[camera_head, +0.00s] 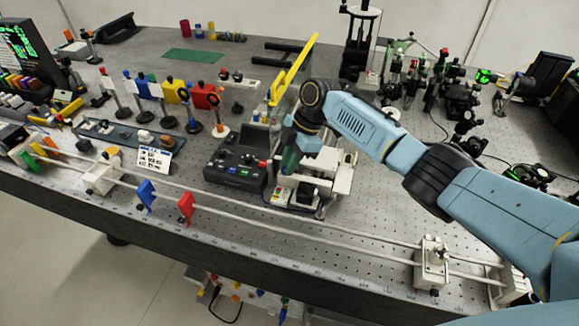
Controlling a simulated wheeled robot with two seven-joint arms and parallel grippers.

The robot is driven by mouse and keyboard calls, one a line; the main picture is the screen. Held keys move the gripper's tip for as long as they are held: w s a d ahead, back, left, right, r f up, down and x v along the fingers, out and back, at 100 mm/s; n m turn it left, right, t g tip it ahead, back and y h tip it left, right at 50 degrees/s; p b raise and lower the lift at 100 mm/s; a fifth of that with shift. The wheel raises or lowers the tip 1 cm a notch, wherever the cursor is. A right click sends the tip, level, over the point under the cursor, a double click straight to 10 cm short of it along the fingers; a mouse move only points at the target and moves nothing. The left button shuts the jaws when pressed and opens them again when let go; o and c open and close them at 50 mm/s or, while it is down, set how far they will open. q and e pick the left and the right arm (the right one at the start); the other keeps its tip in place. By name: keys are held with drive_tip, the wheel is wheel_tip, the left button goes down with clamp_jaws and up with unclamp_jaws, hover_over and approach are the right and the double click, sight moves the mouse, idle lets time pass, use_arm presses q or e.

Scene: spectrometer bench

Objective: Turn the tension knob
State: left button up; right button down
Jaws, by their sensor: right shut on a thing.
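My right arm comes in from the right and its gripper (291,165) points down at the small instrument (325,190) in the middle of the bench. The gripper is shut on a small part of this instrument, taken to be the tension knob. The knob itself is hidden behind the fingers and wrist, so its angle cannot be seen. The instrument has a pale base and white blocks beside the gripper. My left gripper is not in view.
A black control box (236,168) with coloured buttons stands just left of the gripper. A yellow arm (293,70) rises close behind the wrist. A long rail (300,218) with a blue flag (146,193) and a red flag (186,207) runs along the front edge. Optics crowd the back right.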

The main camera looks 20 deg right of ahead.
idle(0.4)
drive_tip(key=c, duration=1.6)
unclamp_jaws()
drive_tip(key=v, duration=1.3)
drive_tip(key=shift+r+b, duration=0.25)
drive_tip(key=shift+b, duration=0.2)
